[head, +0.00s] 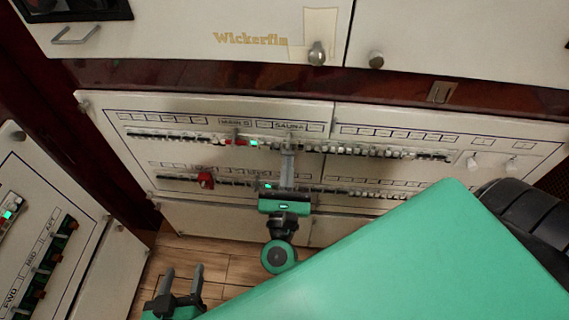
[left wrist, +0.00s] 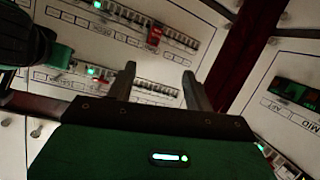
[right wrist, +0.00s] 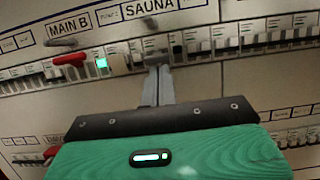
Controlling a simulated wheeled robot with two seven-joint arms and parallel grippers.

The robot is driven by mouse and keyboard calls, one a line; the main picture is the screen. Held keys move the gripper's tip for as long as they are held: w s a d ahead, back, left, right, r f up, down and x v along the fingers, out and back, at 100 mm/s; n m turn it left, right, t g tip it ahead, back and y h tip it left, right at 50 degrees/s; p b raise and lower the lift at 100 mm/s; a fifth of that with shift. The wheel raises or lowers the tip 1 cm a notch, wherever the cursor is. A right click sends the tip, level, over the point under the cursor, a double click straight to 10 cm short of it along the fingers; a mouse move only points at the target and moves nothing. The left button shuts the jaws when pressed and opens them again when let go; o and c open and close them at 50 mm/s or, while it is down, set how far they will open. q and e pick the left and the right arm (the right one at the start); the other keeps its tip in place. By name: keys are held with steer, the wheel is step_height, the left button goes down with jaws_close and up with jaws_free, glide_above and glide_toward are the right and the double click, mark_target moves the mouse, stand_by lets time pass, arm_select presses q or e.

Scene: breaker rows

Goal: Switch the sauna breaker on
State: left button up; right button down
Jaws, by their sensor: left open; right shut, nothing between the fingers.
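The breaker panel (head: 225,107) has two rows of small switches. The SAUNA label (head: 290,126) is on the upper row; the right wrist view also shows it (right wrist: 150,8). Beneath it is a breaker with a grey toggle (right wrist: 156,58), directly above the fingertips of my right gripper (right wrist: 158,72). That gripper (head: 287,153) is shut and empty, pointing at the upper row below SAUNA. Its fingers partly hide the breaker, so I cannot tell its lever position or whether they touch. My left gripper (head: 183,272) is open and empty, low at the left, away from the row.
A red lever (right wrist: 70,60) under MAIN B and a green light (right wrist: 101,63) are left of the fingertips. Another red lever (head: 206,180) is on the lower row. A side panel (head: 40,235) stands at the left. Cabinet doors with knobs (head: 317,53) are above.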

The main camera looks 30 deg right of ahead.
steer(key=r+g+y+p, duration=0.1)
steer(key=p, duration=0.2)
steer(key=r+g+p, duration=0.1)
steer(key=g+p, duration=0.1)
steer(key=p, duration=0.1)
steer(key=shift+s+a+y, duration=0.2)
steer(key=shift+s+y, duration=0.1)
steer(key=shift+y, duration=0.1)
arm_select(q)
steer(key=s+a+g+y, duration=0.1)
steer(key=a+g+y, duration=0.1)
steer(key=a, duration=0.3)
steer(key=s+a+g+y+b, duration=0.1)
steer(key=s+a+g+y, duration=0.1)
steer(key=a+g, duration=0.3)
steer(key=shift+s+a+r+y, duration=0.25)
steer(key=shift+s+a+y, duration=0.05)
steer(key=shift+a, duration=0.2)
arm_select(e)
steer(key=v, duration=1.3)
steer(key=shift+s+a+f, duration=0.15)
steer(key=shift+s+a, duration=0.05)
steer(key=shift+s, duration=0.15)
